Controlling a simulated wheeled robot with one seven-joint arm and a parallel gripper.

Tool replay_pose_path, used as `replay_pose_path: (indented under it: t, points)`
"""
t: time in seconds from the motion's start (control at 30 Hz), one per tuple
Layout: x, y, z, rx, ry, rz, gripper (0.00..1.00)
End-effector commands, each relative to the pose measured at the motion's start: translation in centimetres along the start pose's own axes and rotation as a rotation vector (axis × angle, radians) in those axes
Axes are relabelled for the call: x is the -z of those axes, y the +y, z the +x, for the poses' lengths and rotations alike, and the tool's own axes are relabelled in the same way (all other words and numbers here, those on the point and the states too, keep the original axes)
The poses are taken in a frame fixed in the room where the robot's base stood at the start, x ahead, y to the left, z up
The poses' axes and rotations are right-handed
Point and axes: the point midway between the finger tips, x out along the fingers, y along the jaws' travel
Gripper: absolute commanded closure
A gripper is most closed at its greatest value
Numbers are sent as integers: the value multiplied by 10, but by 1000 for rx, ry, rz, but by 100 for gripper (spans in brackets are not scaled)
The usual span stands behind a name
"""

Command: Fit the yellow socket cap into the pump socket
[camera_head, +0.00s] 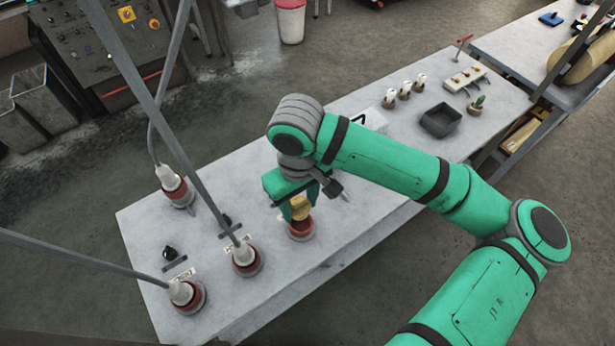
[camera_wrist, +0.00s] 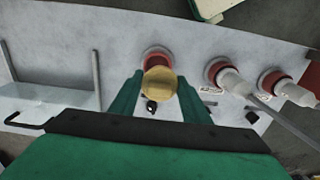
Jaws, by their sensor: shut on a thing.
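The yellow socket cap (camera_head: 300,207) is held between the green fingers of my gripper (camera_head: 297,208), just above a red socket on the table. In the wrist view the round yellow cap (camera_wrist: 160,82) sits between the two fingertips (camera_wrist: 160,90). The open red pump socket (camera_wrist: 157,58) shows just beyond the cap, partly hidden by it. In the head view this socket (camera_head: 301,233) lies directly below the cap. I cannot tell whether the cap touches its rim.
Other red sockets with white plugs and grey poles stand nearby (camera_head: 245,260), (camera_head: 186,293), (camera_head: 176,187). A dark grey tray (camera_head: 441,121), several small white-topped items (camera_head: 404,91) and a small cactus (camera_head: 477,103) stand at the table's far end. The table's front right is clear.

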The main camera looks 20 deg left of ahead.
Motion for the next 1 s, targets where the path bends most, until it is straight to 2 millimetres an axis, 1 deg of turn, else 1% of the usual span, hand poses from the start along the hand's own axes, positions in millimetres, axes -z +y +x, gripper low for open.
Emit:
replay_pose_path:
  t: [0.37, 0.53, 1.0]
  points:
    - [1, -2, 0, 0, 0, -5, 79]
    - [-1, -2, 2, 2, -1, -5, 79]
    - [0, -2, 38, 3, -1, -5, 79]
